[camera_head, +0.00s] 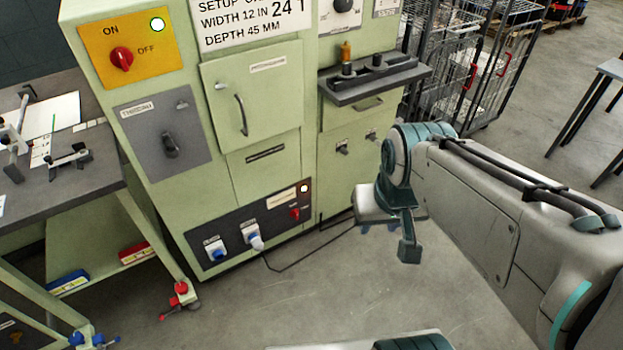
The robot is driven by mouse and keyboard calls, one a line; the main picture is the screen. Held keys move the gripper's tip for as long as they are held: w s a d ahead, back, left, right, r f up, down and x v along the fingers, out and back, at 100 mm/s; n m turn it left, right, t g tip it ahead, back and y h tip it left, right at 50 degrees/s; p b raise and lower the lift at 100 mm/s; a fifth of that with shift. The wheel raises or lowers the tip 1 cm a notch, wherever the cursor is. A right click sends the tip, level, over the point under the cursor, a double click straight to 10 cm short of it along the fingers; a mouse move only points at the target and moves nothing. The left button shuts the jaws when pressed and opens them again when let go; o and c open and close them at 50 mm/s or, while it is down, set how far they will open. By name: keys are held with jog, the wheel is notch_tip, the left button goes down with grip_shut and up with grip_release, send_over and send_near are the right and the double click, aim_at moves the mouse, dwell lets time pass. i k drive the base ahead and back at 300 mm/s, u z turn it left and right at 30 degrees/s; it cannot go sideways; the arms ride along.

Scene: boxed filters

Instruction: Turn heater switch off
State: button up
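A green machine cabinet (230,160) stands in the centre left. Its yellow panel (145,75) has a red rotary knob (122,58) between ON and OFF labels, and a lamp (157,25) that glows green-white. The low dark panel (250,225) has a small red switch (295,213) and a small glowing lamp (305,188). I cannot read which is marked heater. My gripper (403,238) hangs right of the cabinet, apart from it; its opening is unclear.
A white plug (254,238) with a black cable sits in the low panel. A dark ledge (375,78) juts from the cabinet's right part. A workbench (75,185) stands at left, wire carts (470,60) at back right. Floor before the cabinet is clear.

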aim_at(294, 213)
jog(key=u, duration=0.2)
jog(key=i, duration=0.75)
jog(key=u, duration=0.6)
